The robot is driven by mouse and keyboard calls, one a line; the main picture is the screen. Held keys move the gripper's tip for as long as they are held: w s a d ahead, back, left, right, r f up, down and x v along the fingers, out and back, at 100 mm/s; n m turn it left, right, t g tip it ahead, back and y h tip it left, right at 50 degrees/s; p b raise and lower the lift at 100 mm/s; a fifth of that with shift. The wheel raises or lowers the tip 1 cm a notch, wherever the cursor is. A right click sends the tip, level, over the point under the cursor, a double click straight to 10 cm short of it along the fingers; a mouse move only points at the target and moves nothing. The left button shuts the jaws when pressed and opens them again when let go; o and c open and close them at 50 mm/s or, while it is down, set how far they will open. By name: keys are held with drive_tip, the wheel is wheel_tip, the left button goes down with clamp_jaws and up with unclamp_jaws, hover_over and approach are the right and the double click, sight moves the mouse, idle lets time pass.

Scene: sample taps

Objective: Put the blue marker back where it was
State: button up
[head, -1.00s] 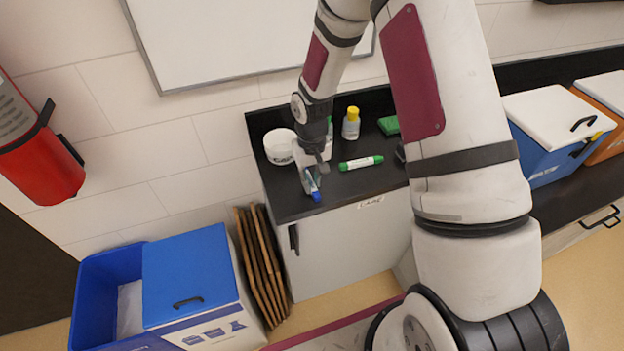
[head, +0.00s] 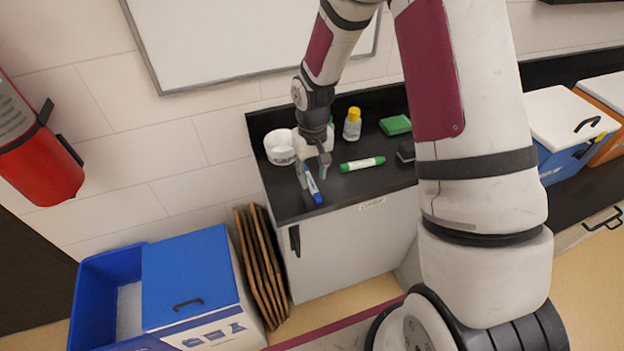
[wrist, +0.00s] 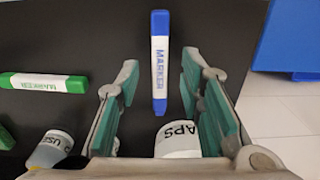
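The blue marker (head: 315,190) lies on the black counter top (head: 290,206) near its front left part. In the wrist view the blue marker (wrist: 160,88) lies lengthwise, blue cap at the far end, with its label readable. My gripper (head: 314,172) is low over the counter at the marker's back end. In the wrist view my gripper (wrist: 160,78) is open, its green-padded fingers on either side of the marker with a gap on both sides. A green marker (head: 362,163) lies to the right; it also shows in the wrist view (wrist: 44,83).
A white caps cup (head: 280,151) stands behind left of my gripper. A yellow-capped bottle (head: 352,126), a green block (head: 395,125) and a dark item (head: 406,152) stand farther back and right. A blue bin (head: 190,275) and brown panels (head: 258,262) are below left.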

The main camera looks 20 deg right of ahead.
wheel_tip(320, 180, up, 9)
drive_tip(key=b, duration=0.1)
wheel_tip(320, 180, up, 9)
drive_tip(key=t, duration=0.1)
hover_over(313, 185)
drive_tip(key=s, duration=0.3)
drive_tip(key=s+r+t, duration=0.2)
drive_tip(key=s+r, duration=0.5)
drive_tip(key=s, duration=0.2)
drive_tip(key=s+r+t, duration=0.2)
drive_tip(key=s+r, duration=0.5)
drive_tip(key=s, duration=0.3)
drive_tip(key=shift+t, duration=0.3)
